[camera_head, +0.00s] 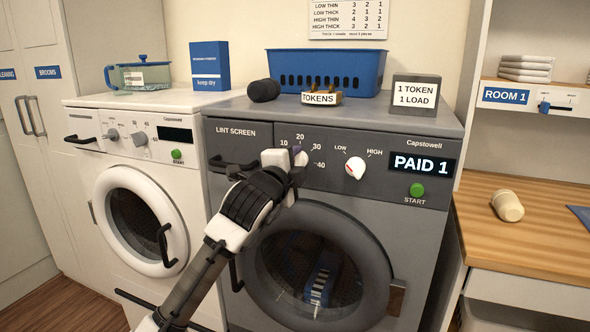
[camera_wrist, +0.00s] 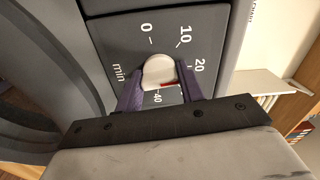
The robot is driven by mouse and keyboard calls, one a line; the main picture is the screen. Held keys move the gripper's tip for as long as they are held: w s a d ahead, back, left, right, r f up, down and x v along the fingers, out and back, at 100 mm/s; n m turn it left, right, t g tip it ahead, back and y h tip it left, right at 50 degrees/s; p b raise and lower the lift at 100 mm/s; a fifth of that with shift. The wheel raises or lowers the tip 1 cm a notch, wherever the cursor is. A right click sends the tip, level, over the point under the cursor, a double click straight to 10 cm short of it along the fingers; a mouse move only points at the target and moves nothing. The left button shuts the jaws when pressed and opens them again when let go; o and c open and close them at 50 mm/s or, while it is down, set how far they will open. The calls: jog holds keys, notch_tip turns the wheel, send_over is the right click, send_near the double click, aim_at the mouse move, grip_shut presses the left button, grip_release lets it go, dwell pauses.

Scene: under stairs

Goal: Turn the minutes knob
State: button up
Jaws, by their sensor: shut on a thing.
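The minutes knob (camera_wrist: 158,71) is a round white knob with a red mark, set in the grey dial panel marked 0, 10, 20, 40 and "min" in the wrist view. My gripper (camera_wrist: 160,76) is shut on it, one purple finger on each side. The red mark points toward the right finger, between the 20 and the 40; that finger hides part of the scale. In the head view my gripper (camera_head: 294,156) is at the grey dryer's (camera_head: 240,160) dial and mostly hides the knob.
A white heat knob (camera_head: 355,168) with a red mark sits right of my gripper, between LOW and HIGH. Further right are the "PAID 1" display (camera_head: 420,164) and green START button (camera_head: 417,190). The round dryer door (camera_head: 375,235) is below. A white washer (camera_head: 85,135) stands left.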

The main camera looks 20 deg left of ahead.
jog(key=m+b, duration=0.1)
jog(key=m, duration=0.4)
jog(key=shift+f+m, duration=0.1)
jog(key=shift+m, duration=0.2)
jog(key=m, duration=0.5)
jog(key=m+p, duration=0.1)
jog(key=m, duration=0.5)
jog(key=m+p, duration=0.2)
jog(key=m, duration=0.2)
jog(key=shift+m, duration=0.3)
jog(key=o, duration=1)
jog(key=shift+p, duration=0.3)
jog(key=shift+s, duration=0.1)
